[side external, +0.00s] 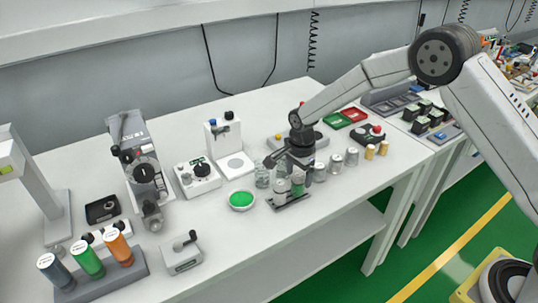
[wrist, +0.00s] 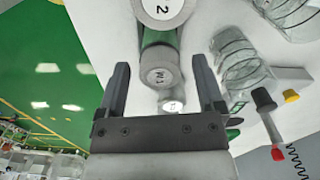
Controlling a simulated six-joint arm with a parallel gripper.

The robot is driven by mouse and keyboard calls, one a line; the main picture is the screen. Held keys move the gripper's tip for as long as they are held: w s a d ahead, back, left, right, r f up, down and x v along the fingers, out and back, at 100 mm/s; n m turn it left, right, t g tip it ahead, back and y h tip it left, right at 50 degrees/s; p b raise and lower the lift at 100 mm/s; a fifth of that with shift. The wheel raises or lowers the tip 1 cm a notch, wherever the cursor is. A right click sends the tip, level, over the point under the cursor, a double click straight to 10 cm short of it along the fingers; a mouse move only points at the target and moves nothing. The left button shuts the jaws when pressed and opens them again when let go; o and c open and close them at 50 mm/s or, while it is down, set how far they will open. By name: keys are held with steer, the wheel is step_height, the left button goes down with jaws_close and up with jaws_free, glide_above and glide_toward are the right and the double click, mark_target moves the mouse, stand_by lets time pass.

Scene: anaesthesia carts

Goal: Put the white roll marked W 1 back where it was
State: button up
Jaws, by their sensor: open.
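In the wrist view, the white roll marked W 1 (wrist: 160,77) shows its round labelled face between the fingers of my gripper (wrist: 160,62). The fingers are apart, with a gap visible on both sides of the roll. A larger white-ended roll marked 2 (wrist: 163,8) is just above it in the picture, with a green surface between them. A smaller white labelled end (wrist: 172,106) shows below it. In the side external view, my gripper (side external: 291,164) is low over the bench, beside small rolls on a dark tray (side external: 291,202). I cannot tell there which roll is W 1.
Clear glass jars (wrist: 240,55) are close on the right in the wrist view. Silver cylinders (side external: 336,162) and yellow ones (side external: 370,151) stand right of my gripper in the side view. A green-filled dish (side external: 242,200) lies to its left. The bench front edge is close.

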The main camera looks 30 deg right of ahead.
mark_target(303, 176)
step_height(303, 176, up, 10)
stand_by(0.5)
steer(key=shift+s+f, duration=0.1)
stand_by(0.4)
steer(key=s+d+n+t, duration=0.1)
steer(key=s+d+n, duration=0.2)
steer(key=s+n, duration=0.5)
steer(key=s+d+n+t, duration=0.1)
steer(key=s+d+n, duration=0.2)
steer(key=s+n, duration=0.5)
steer(key=s, duration=0.7)
steer(key=shift+s+d+t, duration=0.2)
steer(key=shift+s+t, duration=0.05)
steer(key=shift+t, duration=0.05)
